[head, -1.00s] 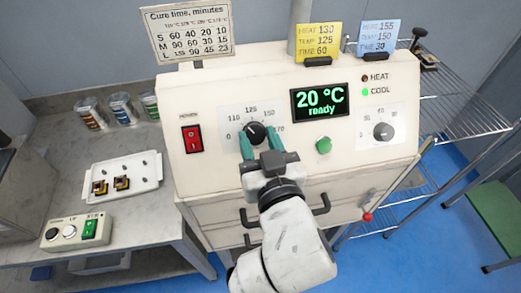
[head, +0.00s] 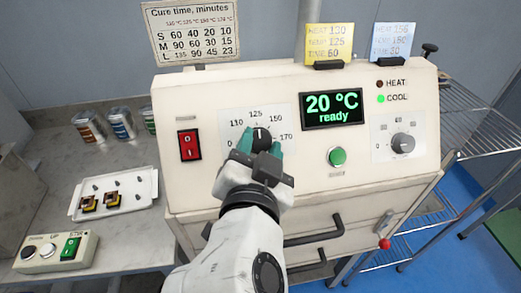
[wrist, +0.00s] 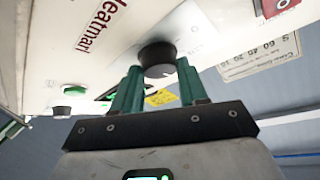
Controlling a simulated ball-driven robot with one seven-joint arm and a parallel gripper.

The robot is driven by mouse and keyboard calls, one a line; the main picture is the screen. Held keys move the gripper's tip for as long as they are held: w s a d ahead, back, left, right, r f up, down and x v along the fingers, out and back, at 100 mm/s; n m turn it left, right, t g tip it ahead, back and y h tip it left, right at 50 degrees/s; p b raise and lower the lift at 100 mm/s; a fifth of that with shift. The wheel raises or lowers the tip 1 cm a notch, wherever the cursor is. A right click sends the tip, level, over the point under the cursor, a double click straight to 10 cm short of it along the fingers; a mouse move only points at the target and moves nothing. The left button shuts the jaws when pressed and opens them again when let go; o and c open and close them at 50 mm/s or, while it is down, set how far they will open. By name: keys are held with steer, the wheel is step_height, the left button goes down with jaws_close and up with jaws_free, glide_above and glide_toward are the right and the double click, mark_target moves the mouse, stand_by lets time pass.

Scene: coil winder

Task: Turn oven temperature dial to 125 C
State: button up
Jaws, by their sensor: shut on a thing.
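The black temperature dial (head: 262,137) is on the sloped front panel of the white oven, inside a printed scale reading 0, 110, 125, 150, 170. Its pale mark appears to point roughly up, near 125, but is too small to read exactly. My gripper (head: 262,149) reaches it from below, with its green fingers on either side of the dial, shut on it. In the wrist view the dial (wrist: 157,53) sits between the tips of my gripper (wrist: 158,72). The display (head: 331,109) reads 20 °C, ready.
A red power switch (head: 189,145) is left of the dial; a green button (head: 337,157) and a timer dial (head: 402,143) are to the right. Drawer handles (head: 315,232) jut out below. A white tray (head: 142,203) with small parts lies on the left bench.

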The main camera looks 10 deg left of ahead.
steer(key=shift+a, duration=0.1)
stand_by(0.3)
steer(key=o, duration=1.1)
steer(key=shift+c, duration=0.2)
steer(key=s+r, duration=0.1)
steer(key=s, duration=0.9)
steer(key=shift+s+r+b, duration=0.15)
steer(key=shift+s+b, duration=0.15)
steer(key=shift+s, duration=0.1)
